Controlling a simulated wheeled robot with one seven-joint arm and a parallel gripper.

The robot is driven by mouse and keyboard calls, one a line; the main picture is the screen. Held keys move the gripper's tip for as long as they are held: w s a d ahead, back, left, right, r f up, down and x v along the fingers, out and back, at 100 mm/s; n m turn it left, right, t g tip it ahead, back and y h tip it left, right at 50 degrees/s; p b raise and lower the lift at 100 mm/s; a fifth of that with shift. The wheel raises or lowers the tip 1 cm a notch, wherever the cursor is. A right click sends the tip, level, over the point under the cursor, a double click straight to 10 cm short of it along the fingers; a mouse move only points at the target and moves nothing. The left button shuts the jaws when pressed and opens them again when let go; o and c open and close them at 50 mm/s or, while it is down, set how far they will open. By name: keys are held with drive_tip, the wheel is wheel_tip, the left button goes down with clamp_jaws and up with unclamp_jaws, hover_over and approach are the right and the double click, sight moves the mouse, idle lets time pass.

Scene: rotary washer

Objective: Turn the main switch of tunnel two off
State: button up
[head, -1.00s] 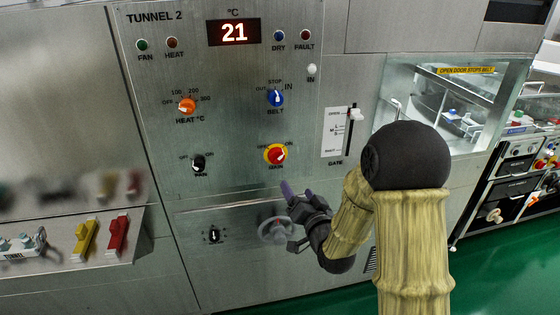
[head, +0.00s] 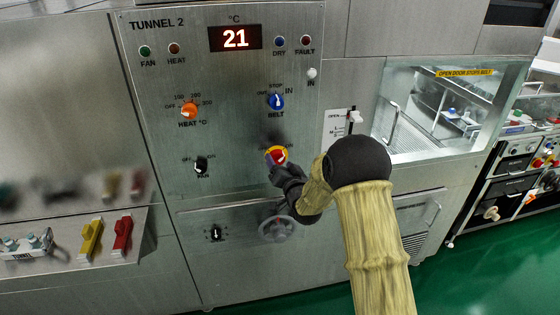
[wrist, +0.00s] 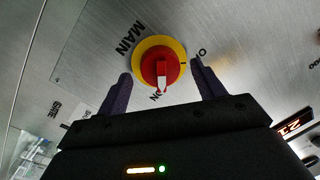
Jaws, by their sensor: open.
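The main switch (head: 277,155) of tunnel two is a red knob on a yellow disc, low on the steel panel in the head view. In the wrist view the red knob (wrist: 161,68) has a pale pointer bar aimed at the ON mark, with an O of the other label across the disc. My gripper (wrist: 160,85) is open, with one dark finger on each side of the knob. I cannot tell whether the fingers touch it. In the head view my gripper (head: 277,168) partly covers the switch's lower edge and its label.
The blue belt knob (head: 276,101) sits above the switch, the black fan knob (head: 201,165) to the left, and the orange heat knob (head: 189,109) upper left. A round handwheel (head: 279,229) is below. The display (head: 235,37) reads 21.

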drive_tip(key=shift+w+a, duration=0.2)
drive_tip(key=shift+w, duration=0.3)
drive_tip(key=shift+w+d, duration=0.1)
drive_tip(key=shift+d, duration=0.05)
drive_tip(key=c, duration=0.9)
drive_tip(key=shift+f, duration=0.1)
drive_tip(key=shift+c, duration=0.2)
